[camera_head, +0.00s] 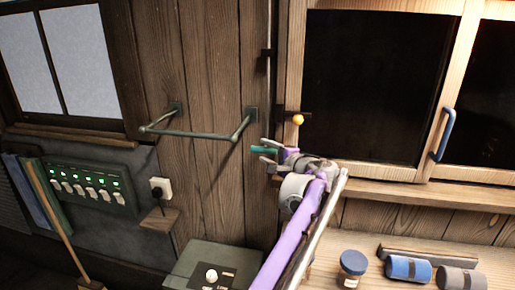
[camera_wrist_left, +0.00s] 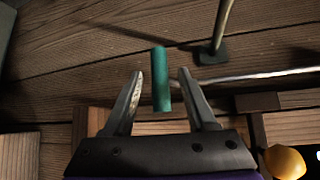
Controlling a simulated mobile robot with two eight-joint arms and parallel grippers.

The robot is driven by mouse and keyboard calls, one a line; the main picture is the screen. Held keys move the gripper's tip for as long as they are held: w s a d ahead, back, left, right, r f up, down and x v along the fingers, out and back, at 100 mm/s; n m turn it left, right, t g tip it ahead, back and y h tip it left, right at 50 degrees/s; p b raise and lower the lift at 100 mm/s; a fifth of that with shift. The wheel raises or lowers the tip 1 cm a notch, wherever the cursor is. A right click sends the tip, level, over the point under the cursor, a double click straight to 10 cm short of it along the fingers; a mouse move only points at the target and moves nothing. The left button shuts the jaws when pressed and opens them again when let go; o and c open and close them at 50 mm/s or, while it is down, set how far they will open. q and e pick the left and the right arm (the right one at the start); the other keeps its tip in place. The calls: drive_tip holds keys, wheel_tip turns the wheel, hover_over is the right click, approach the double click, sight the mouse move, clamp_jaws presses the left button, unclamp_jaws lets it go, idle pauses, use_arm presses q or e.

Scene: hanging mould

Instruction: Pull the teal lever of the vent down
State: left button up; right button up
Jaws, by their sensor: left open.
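The teal lever (camera_head: 263,149) is a short cylinder on the plank wall, by the lower end of a thin vertical rod (camera_head: 268,85). It also shows in the left wrist view (camera_wrist_left: 160,80), between the fingers of my left gripper (camera_wrist_left: 160,92), with clear gaps on both sides. The rod (camera_wrist_left: 255,77) runs off to the right there. In the head view my left gripper (camera_head: 267,151) is open around the lever, and its fingers hide part of it. My right gripper is in neither view.
A dark green wall bar (camera_head: 190,133) sticks out left of the lever; its bracket (camera_wrist_left: 211,55) shows in the wrist view. A yellow knob (camera_head: 298,120) is on the window frame close by. A blue handle (camera_head: 443,134) is farther right. A ledge with a jar (camera_head: 352,268) is below.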

sight(257, 147)
use_arm(q)
drive_tip(key=x, duration=0.5)
drive_tip(key=shift+w+a, duration=0.1)
drive_tip(key=shift+a, duration=0.05)
clamp_jaws()
idle(1.3)
